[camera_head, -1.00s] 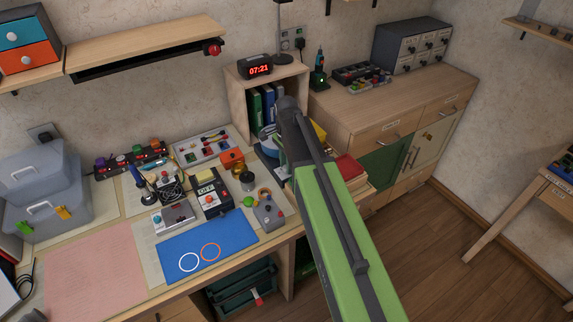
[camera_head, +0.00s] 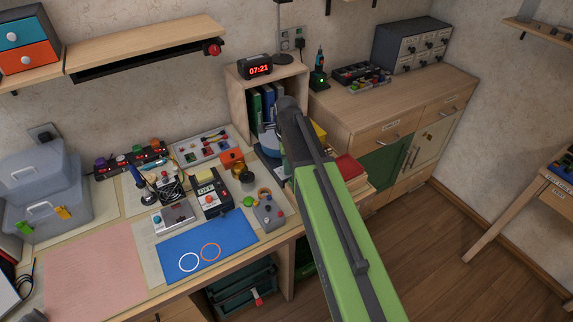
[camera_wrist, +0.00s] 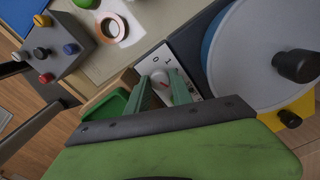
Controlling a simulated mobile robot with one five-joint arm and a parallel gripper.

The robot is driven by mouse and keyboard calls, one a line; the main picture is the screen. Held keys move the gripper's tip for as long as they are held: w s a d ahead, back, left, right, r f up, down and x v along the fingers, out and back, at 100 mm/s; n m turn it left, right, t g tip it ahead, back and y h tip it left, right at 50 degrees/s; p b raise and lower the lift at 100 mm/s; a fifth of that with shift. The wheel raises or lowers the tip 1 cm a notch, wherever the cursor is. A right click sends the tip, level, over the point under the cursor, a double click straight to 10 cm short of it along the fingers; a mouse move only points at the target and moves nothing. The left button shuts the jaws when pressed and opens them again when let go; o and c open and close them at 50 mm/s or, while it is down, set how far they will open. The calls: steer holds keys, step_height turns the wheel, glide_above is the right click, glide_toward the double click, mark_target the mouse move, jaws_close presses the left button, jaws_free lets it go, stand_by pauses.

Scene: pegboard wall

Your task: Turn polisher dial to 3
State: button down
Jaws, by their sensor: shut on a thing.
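The fingers hide part of the panel, and I cannot read which number the dial points to. In the head view my arm hides most of the polisher; part of its blue and grey disc (camera_head: 268,137) shows.
A grey box with coloured knobs (camera_wrist: 62,45) and a copper ring (camera_wrist: 112,27) lie left of my gripper in the wrist view. A green bin (camera_wrist: 108,104) is close by. In the head view, a shelf unit with binders (camera_head: 262,100) stands behind the arm.

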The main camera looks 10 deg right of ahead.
steer(key=shift+a, duration=0.1)
steer(key=c, duration=1.1)
jaws_free()
step_height(320, 180, up, 17)
steer(key=p, duration=1.7)
steer(key=shift+r, duration=0.2)
